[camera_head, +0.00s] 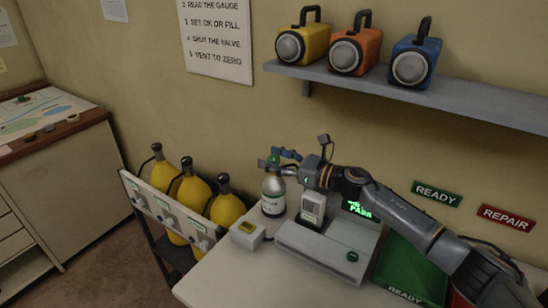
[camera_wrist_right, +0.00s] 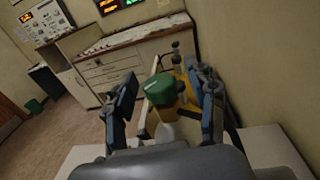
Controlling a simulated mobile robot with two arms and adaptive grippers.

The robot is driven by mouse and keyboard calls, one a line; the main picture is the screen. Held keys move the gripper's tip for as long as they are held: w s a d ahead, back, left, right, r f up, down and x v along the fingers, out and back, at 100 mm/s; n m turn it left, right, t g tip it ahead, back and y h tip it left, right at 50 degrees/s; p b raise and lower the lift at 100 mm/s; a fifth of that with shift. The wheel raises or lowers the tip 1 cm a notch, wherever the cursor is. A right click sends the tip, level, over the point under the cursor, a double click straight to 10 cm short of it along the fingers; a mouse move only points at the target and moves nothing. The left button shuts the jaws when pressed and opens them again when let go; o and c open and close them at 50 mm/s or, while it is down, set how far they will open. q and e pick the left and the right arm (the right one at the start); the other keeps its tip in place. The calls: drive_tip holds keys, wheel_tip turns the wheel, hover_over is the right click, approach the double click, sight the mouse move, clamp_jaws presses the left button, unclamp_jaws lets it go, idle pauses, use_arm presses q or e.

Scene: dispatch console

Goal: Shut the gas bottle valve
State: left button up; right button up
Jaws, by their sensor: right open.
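The gas bottle (camera_head: 273,195), pale grey with a label, stands upright on the near white bench beside the test device. Its green valve knob (camera_wrist_right: 160,89) shows clearly in the right wrist view, between the two blue-grey fingers. My right gripper (camera_head: 278,160) is open at the bottle's top, with fingers on either side of the knob; it also shows in the right wrist view (camera_wrist_right: 165,98). Visible gaps lie between knob and fingers in that view. The fingers partly hide the knob in the head view. My left gripper is not in view.
A grey test device (camera_head: 325,250) with a green-lit screen sits right of the bottle. Yellow cylinders (camera_head: 226,208) stand in a rack at left. A shelf (camera_head: 440,95) with lamps hangs above.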

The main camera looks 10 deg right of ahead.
clamp_jaws()
drive_tip(key=shift+s+r+m+t+h+p, duration=0.1)
drive_tip(key=shift+r+m+t+h+p, duration=0.05)
drive_tip(key=shift+m+t+h+p, duration=0.55)
drive_tip(key=m+t+h+p, duration=0.1)
drive_tip(key=h+p, duration=0.1)
drive_tip(key=m+t+h+p, duration=0.2)
drive_tip(key=p, duration=0.1)
drive_tip(key=shift+a+r+h, duration=0.1)
drive_tip(key=shift+r+h, duration=0.05)
drive_tip(key=shift+h, duration=0.15)
drive_tip(key=m+t+h+p, duration=0.1)
drive_tip(key=m+h+p, duration=0.1)
drive_tip(key=shift+h, duration=0.3)
drive_tip(key=shift+f+m+h+p, duration=0.2)
drive_tip(key=shift+m+h+p, duration=0.35)
drive_tip(key=shift+h, duration=0.25)
drive_tip(key=shift+t, duration=0.3)
drive_tip(key=shift+f, duration=0.1)
unclamp_jaws()
